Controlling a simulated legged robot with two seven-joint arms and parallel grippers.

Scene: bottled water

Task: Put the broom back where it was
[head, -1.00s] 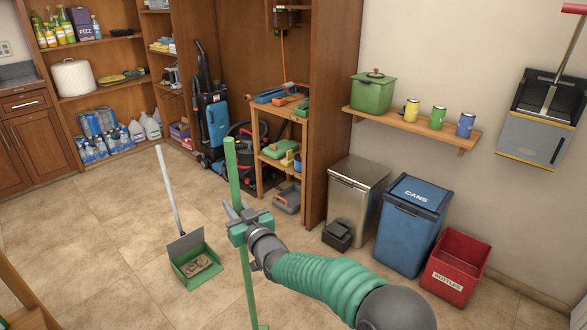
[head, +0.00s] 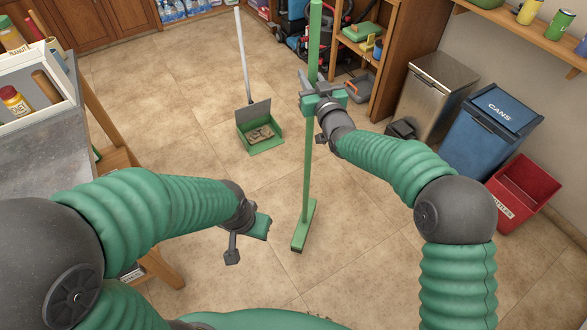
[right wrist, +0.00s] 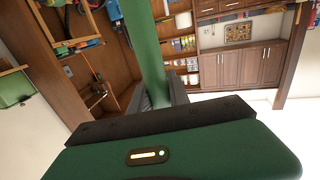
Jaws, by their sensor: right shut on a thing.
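The broom (head: 308,165) has a long green handle and a green head (head: 303,228) at its lower end. It is nearly upright, with the head at or just above the tiled floor; I cannot tell if it touches. My right gripper (head: 316,90) is shut around the upper handle. In the right wrist view the green handle (right wrist: 146,55) rises between the dark fingers. My left gripper (head: 247,240) is low at centre left, apart from the broom. Its fingers are partly hidden by the angle, so its opening is unclear.
A long-handled green dustpan (head: 262,132) with debris stands on the floor left of the broom. A steel bin (head: 433,92), a blue cans bin (head: 490,130) and a red bottles bin (head: 523,190) line the right wall. A counter (head: 45,160) is at left. Floor between is clear.

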